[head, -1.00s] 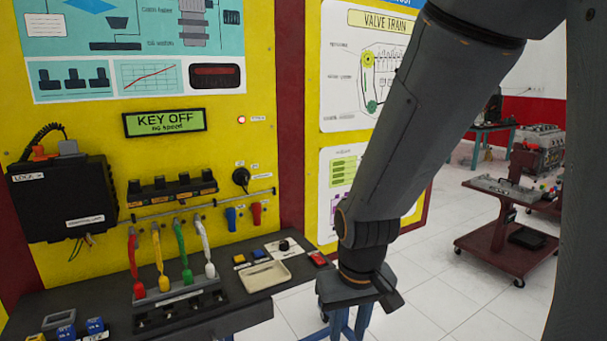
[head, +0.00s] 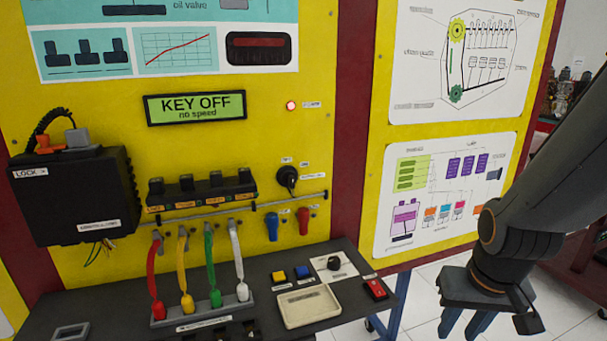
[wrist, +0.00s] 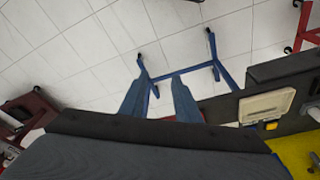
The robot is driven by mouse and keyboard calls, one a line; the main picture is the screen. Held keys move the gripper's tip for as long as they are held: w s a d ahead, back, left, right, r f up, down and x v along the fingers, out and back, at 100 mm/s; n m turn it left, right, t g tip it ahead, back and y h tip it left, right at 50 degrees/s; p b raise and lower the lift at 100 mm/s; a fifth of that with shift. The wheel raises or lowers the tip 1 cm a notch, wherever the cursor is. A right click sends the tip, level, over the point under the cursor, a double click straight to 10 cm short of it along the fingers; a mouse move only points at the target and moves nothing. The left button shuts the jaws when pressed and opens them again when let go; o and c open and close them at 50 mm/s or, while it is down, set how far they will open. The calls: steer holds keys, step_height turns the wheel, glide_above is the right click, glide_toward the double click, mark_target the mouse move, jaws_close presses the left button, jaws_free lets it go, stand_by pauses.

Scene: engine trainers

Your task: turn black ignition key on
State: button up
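The black ignition key (head: 287,178) sits on the yellow board in the head view, right of the row of black coils. Small labels stand above it and beside it. The display (head: 196,107) reads "KEY OFF, no speed". My gripper (head: 464,322) hangs at the lower right of the head view, well to the right of the key and below it, touching nothing. In the wrist view its two blue-grey fingers (wrist: 158,100) are spread apart with empty floor between them. The key does not show in the wrist view.
A dark bench ledge (head: 255,271) juts out below the board, with a cream tray (head: 309,307), buttons, a black knob (head: 334,263) and a red switch (head: 375,288). Open tiled floor lies around my gripper.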

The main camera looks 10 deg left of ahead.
steer(key=w+a+n+t, duration=0.2)
steer(key=w+a+t, duration=0.1)
steer(key=w+a, duration=0.4)
steer(key=n+t+y+b, duration=0.1)
steer(key=n+t+y, duration=0.3)
steer(key=t+y, duration=0.55)
glide_toward(293, 179)
steer(key=x, duration=0.2)
steer(key=shift+p+x, duration=0.9)
steer(key=shift+x, duration=2.65)
jaws_close()
